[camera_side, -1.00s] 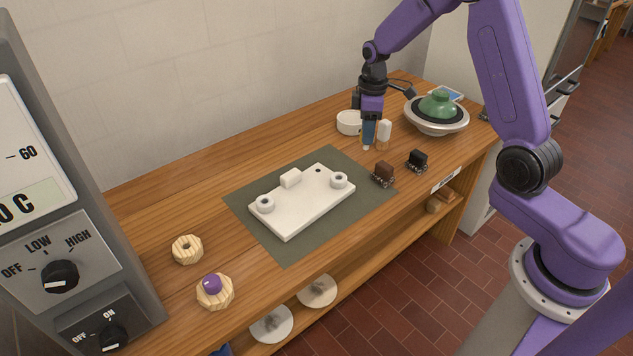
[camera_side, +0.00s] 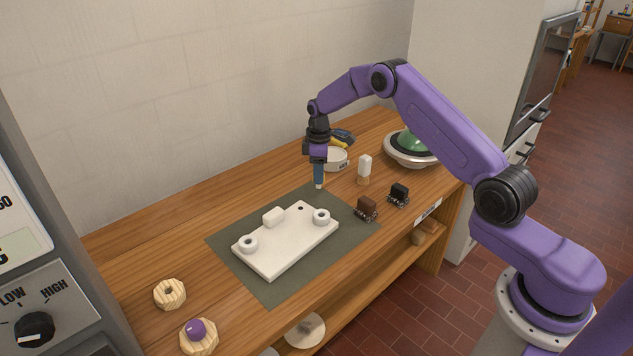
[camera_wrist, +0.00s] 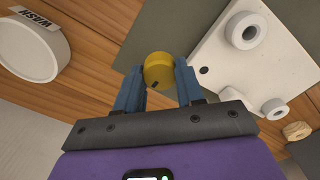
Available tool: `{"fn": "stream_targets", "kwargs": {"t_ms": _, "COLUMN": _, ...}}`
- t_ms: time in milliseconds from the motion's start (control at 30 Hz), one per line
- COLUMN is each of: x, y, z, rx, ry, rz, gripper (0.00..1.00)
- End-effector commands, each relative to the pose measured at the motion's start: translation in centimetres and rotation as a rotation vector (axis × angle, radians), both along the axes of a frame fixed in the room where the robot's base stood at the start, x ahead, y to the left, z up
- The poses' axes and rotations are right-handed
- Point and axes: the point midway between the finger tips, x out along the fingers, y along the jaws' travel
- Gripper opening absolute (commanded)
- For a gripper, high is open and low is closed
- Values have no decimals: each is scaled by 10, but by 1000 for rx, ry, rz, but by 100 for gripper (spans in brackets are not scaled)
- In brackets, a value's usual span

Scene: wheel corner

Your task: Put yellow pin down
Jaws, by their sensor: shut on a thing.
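The yellow pin (camera_wrist: 158,70) shows in the wrist view as a round yellow head with a small dark mark, between my two blue fingertips. My gripper (camera_wrist: 160,88) is shut on it. In the side view my gripper (camera_side: 319,180) points down above the far edge of the green mat, and a pale tip shows under the fingers. My gripper is off to the plate's far side; the hole shows in the wrist view (camera_wrist: 204,71).
A white bowl labelled WASH (camera_wrist: 32,50) stands behind my gripper. A white-topped peg (camera_side: 364,168), brown block (camera_side: 366,207) and black block (camera_side: 399,193) stand right of the mat (camera_side: 230,250). A green-topped dish (camera_side: 411,150) stands at back right.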

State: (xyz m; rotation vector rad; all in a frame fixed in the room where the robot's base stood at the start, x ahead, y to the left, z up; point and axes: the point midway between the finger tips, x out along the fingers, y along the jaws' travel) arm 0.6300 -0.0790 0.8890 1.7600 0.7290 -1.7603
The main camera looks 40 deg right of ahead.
Motion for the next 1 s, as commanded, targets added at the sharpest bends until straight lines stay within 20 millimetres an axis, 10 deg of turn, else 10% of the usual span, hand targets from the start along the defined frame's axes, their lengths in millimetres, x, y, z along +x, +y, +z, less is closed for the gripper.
{"fn": "stream_targets", "kwargs": {"t_ms": 967, "x": 10, "y": -1, "z": -46, "rx": 0, "ry": 0, "rz": 0, "gripper": 0}}
{"fn": "stream_targets", "kwargs": {"t_ms": 1000, "x": 10, "y": -1, "z": -46, "rx": 0, "ry": 0, "rz": 0, "gripper": 47}}
